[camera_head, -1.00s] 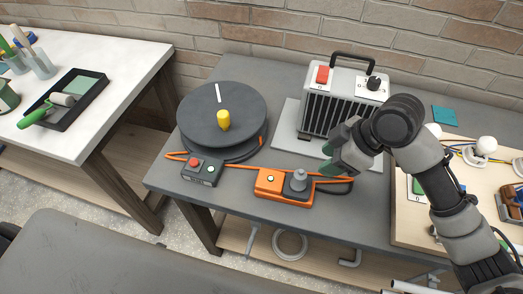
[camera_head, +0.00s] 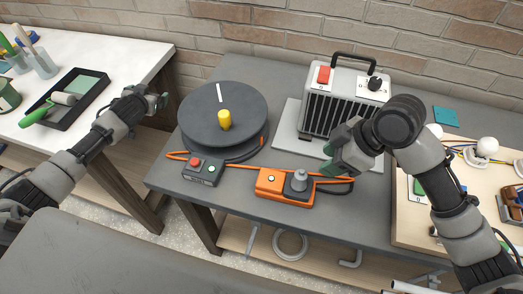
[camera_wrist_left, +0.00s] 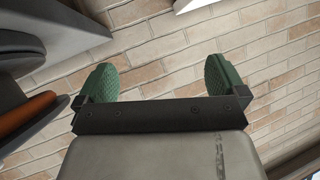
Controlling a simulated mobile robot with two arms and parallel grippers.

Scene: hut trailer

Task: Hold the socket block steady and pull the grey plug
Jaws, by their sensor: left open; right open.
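The orange socket block (camera_head: 271,182) lies near the front edge of the grey table. The grey plug (camera_head: 299,179) stands upright in its right end. My right gripper (camera_head: 331,160) is open, just behind and to the right of the plug, and looks apart from it. My left gripper (camera_head: 160,98) is over the gap between the two tables, left of the round reel, well away from the block. In the left wrist view its two green fingertips (camera_wrist_left: 160,82) are spread wide with nothing between them.
A dark reel (camera_head: 222,117) with a yellow knob stands behind the block. A small box with red and green buttons (camera_head: 202,171) lies to its left. A grey heater (camera_head: 345,105) stands behind, and a wiring board (camera_head: 410,228) lies at right.

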